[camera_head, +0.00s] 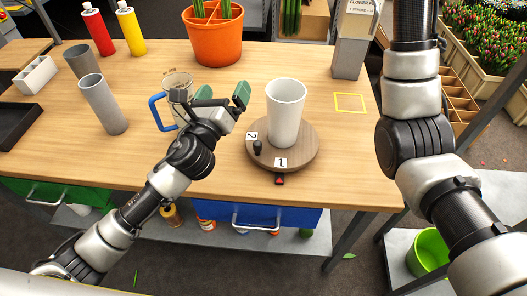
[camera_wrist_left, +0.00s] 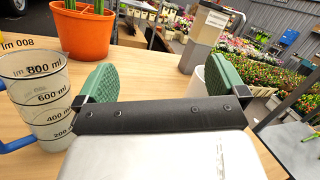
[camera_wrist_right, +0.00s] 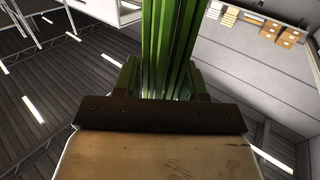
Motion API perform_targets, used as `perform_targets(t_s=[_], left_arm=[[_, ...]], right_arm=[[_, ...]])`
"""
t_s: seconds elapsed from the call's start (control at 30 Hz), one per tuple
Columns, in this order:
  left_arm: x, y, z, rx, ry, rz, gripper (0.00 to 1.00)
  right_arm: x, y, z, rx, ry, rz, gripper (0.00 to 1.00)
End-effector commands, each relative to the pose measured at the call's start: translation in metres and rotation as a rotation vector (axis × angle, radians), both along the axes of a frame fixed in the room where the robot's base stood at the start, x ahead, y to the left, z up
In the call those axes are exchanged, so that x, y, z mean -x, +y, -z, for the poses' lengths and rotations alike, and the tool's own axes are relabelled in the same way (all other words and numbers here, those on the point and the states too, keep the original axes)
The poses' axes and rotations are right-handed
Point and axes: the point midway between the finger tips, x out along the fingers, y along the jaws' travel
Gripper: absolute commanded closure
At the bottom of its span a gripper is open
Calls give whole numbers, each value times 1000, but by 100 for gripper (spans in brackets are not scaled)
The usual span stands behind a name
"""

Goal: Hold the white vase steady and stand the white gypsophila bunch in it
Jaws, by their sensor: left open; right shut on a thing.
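The white vase (camera_head: 286,113) stands upright on a round wooden turntable (camera_head: 307,160). My left gripper (camera_head: 214,94) is open and empty, just left of the vase and apart from it. In the left wrist view its two green pads are spread (camera_wrist_left: 160,80), and a part of the vase (camera_wrist_left: 198,84) shows behind the right pad. My right gripper (camera_wrist_right: 163,85) is shut on a bunch of green stems (camera_wrist_right: 172,45) in the right wrist view. The flower heads are out of sight, so I cannot confirm they are gypsophila. In the head view my right arm rises out of the top edge.
A clear measuring jug (camera_head: 180,84) with a blue handle stands close behind my left gripper. An orange pot (camera_head: 214,42) with green stems is at the back. Grey cylinders (camera_head: 103,104) are at the left.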

Motion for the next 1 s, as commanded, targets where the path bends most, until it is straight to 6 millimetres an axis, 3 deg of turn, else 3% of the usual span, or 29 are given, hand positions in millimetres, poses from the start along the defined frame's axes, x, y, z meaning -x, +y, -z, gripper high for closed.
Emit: perform_targets(t_s=[0.03,0.2,0.3,0.47,0.67,1.0], left_arm=[[9,-17,24,-53,31,10,0],[41,-62,79,-234,84,41,0],[56,-80,98,-305,98,57,0],[66,-94,112,-362,105,71,0],[49,-101,113,-370,104,72,0],[-12,-122,112,-368,104,71,0]], right_arm=[[0,0,-1,-1,-1,0,86],[0,0,-1,-1,-1,0,86],[0,0,-1,0,-1,0,86],[0,0,-1,-1,-1,0,86],[0,0,-1,-1,-1,0,86],[0,0,-1,-1,-1,0,86]])
